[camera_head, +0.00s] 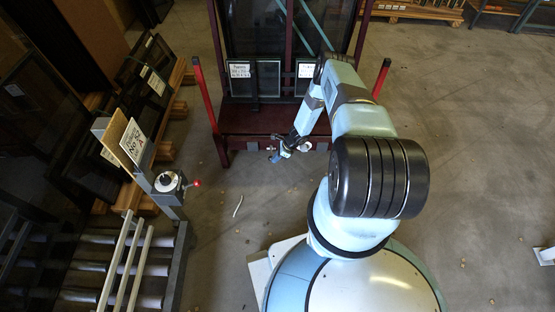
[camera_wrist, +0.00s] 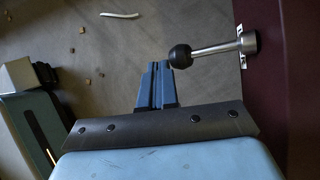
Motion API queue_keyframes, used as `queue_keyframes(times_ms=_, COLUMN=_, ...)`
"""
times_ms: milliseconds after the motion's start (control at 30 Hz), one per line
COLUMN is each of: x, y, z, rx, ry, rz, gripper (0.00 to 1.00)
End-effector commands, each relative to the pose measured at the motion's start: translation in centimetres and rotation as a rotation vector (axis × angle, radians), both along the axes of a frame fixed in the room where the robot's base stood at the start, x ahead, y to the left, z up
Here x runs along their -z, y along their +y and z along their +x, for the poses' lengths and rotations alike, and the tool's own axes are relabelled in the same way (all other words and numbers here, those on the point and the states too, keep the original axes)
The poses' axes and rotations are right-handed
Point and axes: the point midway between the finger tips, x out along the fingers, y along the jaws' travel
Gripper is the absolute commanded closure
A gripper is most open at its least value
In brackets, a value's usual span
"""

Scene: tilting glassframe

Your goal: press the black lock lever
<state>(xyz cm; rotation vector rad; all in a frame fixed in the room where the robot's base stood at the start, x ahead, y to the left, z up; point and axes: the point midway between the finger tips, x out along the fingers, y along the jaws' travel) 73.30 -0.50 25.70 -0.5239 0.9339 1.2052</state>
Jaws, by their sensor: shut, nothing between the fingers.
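The black lock lever is a metal rod with a round black knob (camera_wrist: 180,55), mounted on the side of the dark red frame (camera_wrist: 296,95) at the right of the wrist view. My gripper (camera_wrist: 157,66) is shut and empty, its blue fingers pointing up in the picture. The fingertips are just left of and slightly below the knob; I cannot tell whether they touch it. In the head view my gripper (camera_head: 274,156) is low in front of the dark red frame (camera_head: 240,120). The lever is too small to make out clearly there.
A grey post with a red-knobbed lever (camera_head: 196,183) and roller conveyor (camera_head: 110,265) stand at the left. Framed glass panels (camera_head: 145,80) lean behind them. Red uprights (camera_head: 205,95) flank the frame. A white strip (camera_head: 238,205) lies on the otherwise mostly open floor.

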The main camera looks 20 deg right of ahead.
Motion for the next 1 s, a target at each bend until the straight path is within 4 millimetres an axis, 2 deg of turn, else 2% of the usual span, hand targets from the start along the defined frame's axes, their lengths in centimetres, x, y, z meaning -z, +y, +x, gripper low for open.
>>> queue_keyframes(times_ms=267, x=-1.9, y=-0.6, z=-1.2, rx=-0.005, ry=0.001, rz=0.001, gripper=1.0)
queue_keyframes(times_ms=700, x=-7.3, y=-3.5, z=-6.2, rx=-0.007, ry=0.001, rz=0.001, gripper=1.0)
queue_keyframes(times_ms=1000, x=-9.2, y=-4.6, z=-8.0, rx=-0.007, ry=0.001, rz=0.0, gripper=1.0)
